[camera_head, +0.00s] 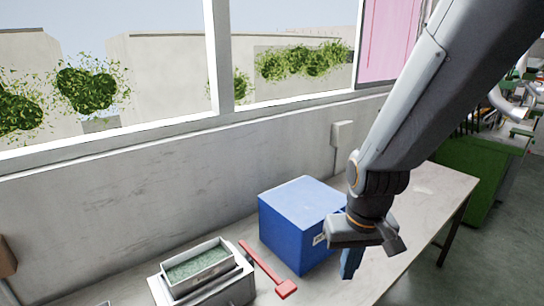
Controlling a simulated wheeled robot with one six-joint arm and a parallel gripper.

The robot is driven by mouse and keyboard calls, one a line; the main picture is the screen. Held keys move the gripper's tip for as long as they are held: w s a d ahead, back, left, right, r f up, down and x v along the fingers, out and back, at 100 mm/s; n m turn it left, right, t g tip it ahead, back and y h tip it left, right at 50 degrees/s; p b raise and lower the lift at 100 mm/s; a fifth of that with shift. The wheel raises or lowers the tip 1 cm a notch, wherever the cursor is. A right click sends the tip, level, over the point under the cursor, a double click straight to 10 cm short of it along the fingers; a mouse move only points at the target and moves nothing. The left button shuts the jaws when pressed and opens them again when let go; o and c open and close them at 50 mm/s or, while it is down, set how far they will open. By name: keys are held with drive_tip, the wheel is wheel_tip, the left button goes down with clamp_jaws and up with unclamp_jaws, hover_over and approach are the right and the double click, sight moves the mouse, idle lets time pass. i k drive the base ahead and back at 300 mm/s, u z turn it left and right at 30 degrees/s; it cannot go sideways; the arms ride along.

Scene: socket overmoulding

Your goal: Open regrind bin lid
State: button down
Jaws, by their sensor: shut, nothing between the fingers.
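The regrind bin is probably the blue box (296,226) on the table against the wall. Its flat blue top (303,200) looks closed, and a small pale label (320,239) shows on its front side. My gripper (348,264) points down at the box's right front side, its fingers shut with nothing between them. The gripper and wrist hide the box's right part. I cannot tell whether the fingers touch the box.
A red mallet-like tool (268,270) lies just left of the box. A grey machine with an open tray of green granules (197,263) stands further left. The pale table (433,196) is clear to the right. A green cabinet (480,165) stands beyond it.

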sight(305, 202)
drive_tip(key=k, duration=1.1)
drive_tip(key=z, duration=0.4)
drive_tip(key=i, duration=0.7)
drive_tip(key=u, duration=0.35)
